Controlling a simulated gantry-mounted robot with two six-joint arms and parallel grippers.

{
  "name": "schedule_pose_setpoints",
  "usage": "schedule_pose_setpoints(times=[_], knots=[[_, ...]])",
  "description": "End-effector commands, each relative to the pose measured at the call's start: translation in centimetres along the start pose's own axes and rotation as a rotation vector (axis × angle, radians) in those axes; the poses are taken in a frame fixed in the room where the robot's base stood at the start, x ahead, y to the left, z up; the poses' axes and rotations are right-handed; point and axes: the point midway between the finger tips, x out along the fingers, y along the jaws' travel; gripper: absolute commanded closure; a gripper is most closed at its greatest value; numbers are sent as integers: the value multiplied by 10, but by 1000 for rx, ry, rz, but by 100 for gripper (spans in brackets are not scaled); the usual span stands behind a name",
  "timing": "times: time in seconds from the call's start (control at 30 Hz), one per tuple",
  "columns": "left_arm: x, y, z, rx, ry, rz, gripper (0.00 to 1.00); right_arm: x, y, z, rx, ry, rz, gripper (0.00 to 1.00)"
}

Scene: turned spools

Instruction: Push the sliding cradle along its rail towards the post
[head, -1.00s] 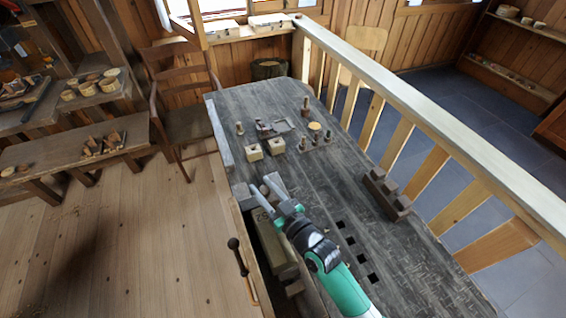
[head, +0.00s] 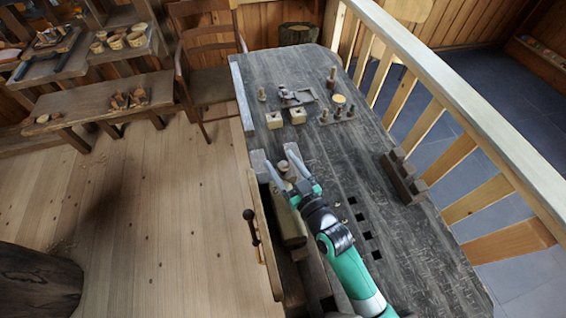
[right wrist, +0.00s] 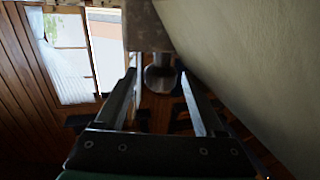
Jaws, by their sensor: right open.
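My right gripper (head: 280,168) reaches over the bench's left edge with its fingers spread. A small rounded wooden piece (head: 283,167) shows between the fingers; I cannot tell whether they touch it. In the right wrist view, the open fingers (right wrist: 158,78) stand either side of a dark round knob (right wrist: 160,73) below a speckled block (right wrist: 148,25). I cannot say for sure which piece is the sliding cradle. A grey metal piece on a small tray (head: 296,97) lies farther back, with a short upright peg (head: 262,93) to its left and a taller post (head: 332,77) to its right.
A dark stepped block (head: 403,178) lies at the right, near the railing (head: 470,120). A vise handle (head: 251,228) sticks out at the left edge.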

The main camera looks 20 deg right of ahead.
Motion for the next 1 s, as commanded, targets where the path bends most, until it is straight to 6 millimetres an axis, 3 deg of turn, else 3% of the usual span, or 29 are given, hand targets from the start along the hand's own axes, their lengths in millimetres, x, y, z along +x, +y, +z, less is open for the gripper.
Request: schedule_pose_setpoints(times=[0.17,0.27,0.5,0.7,1.0], knots=[[1,0,-1,0,0,0,50,-4,0,1,0,-2,0,29],[3,0,-3,0,0,0,50,-18,0,0,0,-3,0,29],[7,0,-6,0,0,0,50,-75,0,1,0,-3,1,29],[6,0,-6,0,0,0,50,-109,0,1,1,-1,0,29],[6,0,-5,0,0,0,50,-116,0,0,0,0,0,29]])
